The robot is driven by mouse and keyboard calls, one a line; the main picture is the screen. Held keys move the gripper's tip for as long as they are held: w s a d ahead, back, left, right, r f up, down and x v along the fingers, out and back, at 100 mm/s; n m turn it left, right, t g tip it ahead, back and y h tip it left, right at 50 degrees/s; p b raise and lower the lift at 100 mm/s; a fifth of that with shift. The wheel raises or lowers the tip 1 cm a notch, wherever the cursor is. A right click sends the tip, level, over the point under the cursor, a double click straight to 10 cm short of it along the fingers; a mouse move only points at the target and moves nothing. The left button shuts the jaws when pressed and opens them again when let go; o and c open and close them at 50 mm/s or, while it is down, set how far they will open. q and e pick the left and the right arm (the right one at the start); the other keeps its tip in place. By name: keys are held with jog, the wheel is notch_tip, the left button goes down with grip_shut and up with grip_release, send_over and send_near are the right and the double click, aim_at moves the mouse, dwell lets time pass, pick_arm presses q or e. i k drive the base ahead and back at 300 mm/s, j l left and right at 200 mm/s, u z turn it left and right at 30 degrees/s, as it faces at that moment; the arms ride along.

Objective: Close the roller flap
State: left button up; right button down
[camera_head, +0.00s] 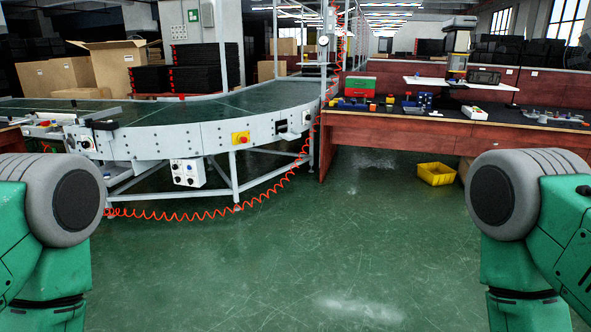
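A curved conveyor (215,133) with a dark green belt and a pale metal side runs from the left to the back middle. At its left end there is a pale section (48,117) with a black bar-like part (100,124) on its edge; this may be the roller flap, but I cannot tell its position clearly. My left and right arms show at the two sides as green links with grey round joints, well in front of the conveyor. Neither gripper is in the picture, so their state is hidden.
A red button on a yellow box (240,138) sits on the conveyor's side. A red coiled cable (190,215) hangs down to the floor below. A wooden workbench (400,135) with parts stands at right, a yellow bin (436,174) under it. The green floor ahead is clear.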

aim_at(290, 135)
jog(key=i, duration=1.35)
jog(key=i+l, duration=0.1)
jog(key=i, duration=1.3)
jog(key=i+l, duration=0.1)
jog(key=i, duration=1.25)
jog(key=i+l+u, duration=0.1)
jog(key=i+u, duration=0.25)
jog(key=i, duration=0.15)
jog(key=i+l+u, duration=0.2)
jog(key=i+u, duration=0.15)
jog(key=i, duration=0.15)
jog(key=i+l+u, duration=0.35)
jog(key=i, duration=0.1)
